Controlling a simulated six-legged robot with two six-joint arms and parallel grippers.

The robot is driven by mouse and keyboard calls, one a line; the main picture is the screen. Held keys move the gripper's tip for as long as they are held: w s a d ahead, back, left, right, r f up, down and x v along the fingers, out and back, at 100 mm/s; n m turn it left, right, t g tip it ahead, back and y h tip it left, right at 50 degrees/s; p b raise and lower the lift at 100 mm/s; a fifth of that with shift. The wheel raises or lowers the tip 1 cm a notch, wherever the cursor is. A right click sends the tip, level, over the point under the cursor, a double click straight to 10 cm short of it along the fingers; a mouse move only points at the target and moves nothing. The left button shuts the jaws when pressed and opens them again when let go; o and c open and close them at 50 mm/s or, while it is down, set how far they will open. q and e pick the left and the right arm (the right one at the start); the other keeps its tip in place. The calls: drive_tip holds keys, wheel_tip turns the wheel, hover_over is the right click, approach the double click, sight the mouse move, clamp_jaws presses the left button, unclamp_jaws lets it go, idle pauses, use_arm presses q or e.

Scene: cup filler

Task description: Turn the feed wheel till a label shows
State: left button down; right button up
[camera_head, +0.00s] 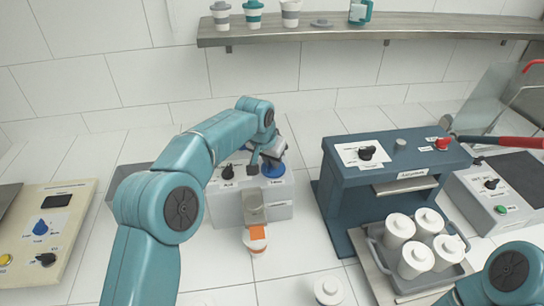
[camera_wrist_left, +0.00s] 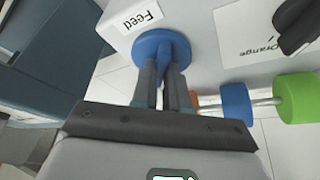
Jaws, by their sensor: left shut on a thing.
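The blue feed wheel (camera_head: 272,171) is on the grey labelling machine (camera_head: 222,205), beside a small sign. In the left wrist view the blue wheel (camera_wrist_left: 160,44) is next to a "Feed" sign. My left gripper (camera_head: 268,157) reaches it from above, and its fingers (camera_wrist_left: 160,88) are shut on the wheel. An orange patch (camera_head: 258,233) shows at the machine's front, over a white cup (camera_head: 254,246); I cannot tell if it is a label. My right gripper is out of view; only part of that arm shows at lower right.
A black knob (camera_head: 227,172) is on the machine. A blue machine (camera_head: 405,160) stands to the right, with several white lidded containers in a tray (camera_head: 375,238) before it. A yellowish panel (camera_head: 75,235) is at left. A lidded white container (camera_head: 328,290) is at front.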

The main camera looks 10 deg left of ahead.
use_arm(q)
drive_tip(key=c, duration=1.1)
unclamp_jaws()
drive_tip(key=shift+w, duration=0.15)
drive_tip(key=shift+c, duration=0.2)
drive_tip(key=v, duration=1.6)
drive_tip(key=shift+s+b, duration=0.25)
drive_tip(key=shift+b, duration=0.15)
drive_tip(key=shift+w, duration=0.1)
